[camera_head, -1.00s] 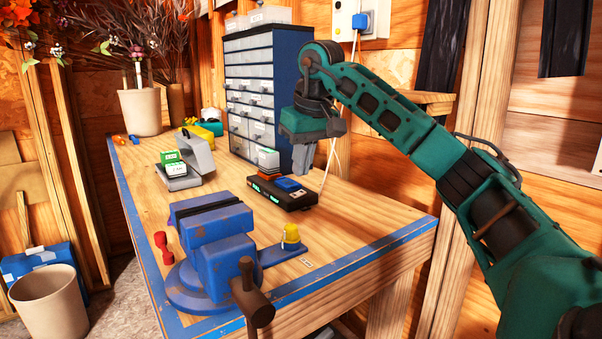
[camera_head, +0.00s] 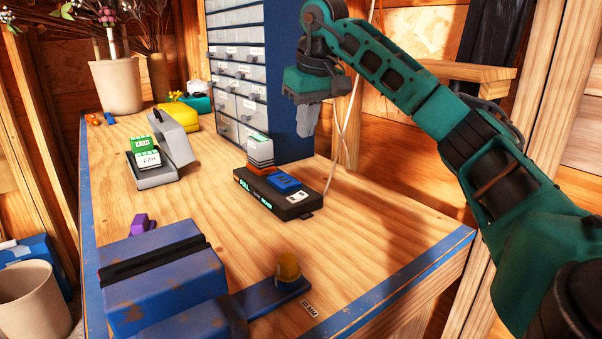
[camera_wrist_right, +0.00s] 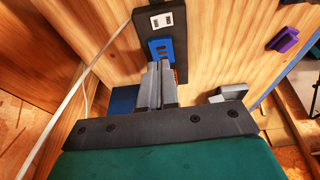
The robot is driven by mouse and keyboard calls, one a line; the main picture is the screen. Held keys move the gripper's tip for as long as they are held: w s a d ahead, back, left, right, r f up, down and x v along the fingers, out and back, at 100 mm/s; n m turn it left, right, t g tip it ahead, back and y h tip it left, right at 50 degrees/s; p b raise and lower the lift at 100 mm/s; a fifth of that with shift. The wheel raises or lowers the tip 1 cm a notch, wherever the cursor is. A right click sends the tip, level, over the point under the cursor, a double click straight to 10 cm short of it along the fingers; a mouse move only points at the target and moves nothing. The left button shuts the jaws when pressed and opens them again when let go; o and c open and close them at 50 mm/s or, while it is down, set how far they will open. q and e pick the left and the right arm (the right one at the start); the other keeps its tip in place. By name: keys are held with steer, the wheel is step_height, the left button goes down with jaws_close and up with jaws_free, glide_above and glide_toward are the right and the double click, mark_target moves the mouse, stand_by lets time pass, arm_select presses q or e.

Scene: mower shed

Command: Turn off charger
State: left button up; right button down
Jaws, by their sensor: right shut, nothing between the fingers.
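The charger (camera_head: 262,197) is a flat black box on the wooden workbench, with lit green and orange marks on its front edge. On top are a grey and white battery with a green label (camera_head: 259,150), a blue block (camera_head: 284,182) and a white switch plate (camera_head: 298,197). The charger also shows in the right wrist view (camera_wrist_right: 146,22), with the white plate (camera_wrist_right: 162,20) and blue block (camera_wrist_right: 160,48) beyond my fingertips. My right gripper (camera_head: 305,133) is shut and empty, pointing down above and behind the charger. My left gripper is out of view.
A blue vise (camera_head: 150,275) fills the bench front. A blue drawer cabinet (camera_head: 284,80) stands behind the charger. A white cable (camera_head: 344,135) hangs near my gripper. Bench right of the charger is clear.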

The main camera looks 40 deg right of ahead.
steer(key=shift+r, duration=0.1)
stand_by(0.3)
steer(key=b, duration=0.2)
glide_toward(299, 193)
steer(key=x, duration=0.5)
steer(key=shift+w, duration=0.2)
steer(key=shift+d+f, duration=0.1)
steer(key=shift+f, duration=0.4)
